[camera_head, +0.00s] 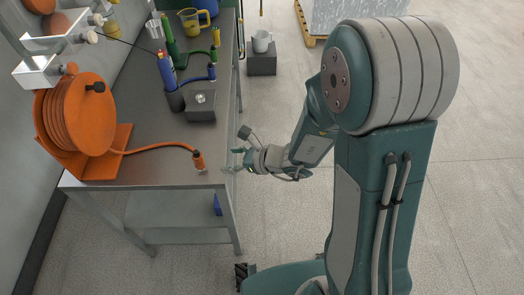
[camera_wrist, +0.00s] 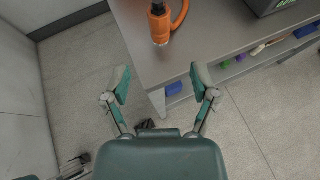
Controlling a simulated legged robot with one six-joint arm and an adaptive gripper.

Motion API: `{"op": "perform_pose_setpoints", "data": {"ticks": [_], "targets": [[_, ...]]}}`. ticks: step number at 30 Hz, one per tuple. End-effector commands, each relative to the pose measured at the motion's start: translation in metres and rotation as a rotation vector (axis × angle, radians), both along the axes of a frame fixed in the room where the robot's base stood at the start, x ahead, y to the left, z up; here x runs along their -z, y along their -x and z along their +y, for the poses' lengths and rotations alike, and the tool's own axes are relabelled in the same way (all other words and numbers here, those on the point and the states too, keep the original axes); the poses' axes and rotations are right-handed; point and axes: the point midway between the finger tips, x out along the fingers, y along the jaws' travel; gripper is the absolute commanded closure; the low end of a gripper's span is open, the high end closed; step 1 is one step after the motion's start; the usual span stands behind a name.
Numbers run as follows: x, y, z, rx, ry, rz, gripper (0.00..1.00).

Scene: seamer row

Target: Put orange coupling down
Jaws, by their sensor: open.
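The orange coupling (camera_head: 199,161) rests on the grey metal bench (camera_head: 150,172) near its front right corner. An orange hose (camera_head: 150,148) runs from it to the orange reel (camera_head: 75,125). In the wrist view the coupling (camera_wrist: 160,24) is at the top middle, with its hose curving up on the right. My gripper (camera_head: 235,160) is just off the bench's right edge, a short way right of the coupling and apart from it. In the wrist view my gripper (camera_wrist: 158,84) has its two fingers spread, with nothing between them.
A grey block (camera_head: 201,108) and a dark holder with a blue-topped item (camera_head: 166,72) stand farther back. A green bottle-like item (camera_head: 169,32) and a yellow mug (camera_head: 192,21) stand beyond. A white mug (camera_head: 261,41) sits on a separate grey box. The bench around the coupling is clear.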

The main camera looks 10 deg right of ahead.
Motion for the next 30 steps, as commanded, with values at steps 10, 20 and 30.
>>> {"op": "perform_pose_setpoints", "data": {"ticks": [10, 20, 30], "targets": [[-0.054, 0.032, 0.003, -0.306, 0.134, -0.241, 0.23], [-0.111, 0.097, -0.037, -0.863, 0.567, -0.675, 0.23], [-0.158, 0.136, -0.127, -1.334, 1.217, -0.953, 0.23]]}}
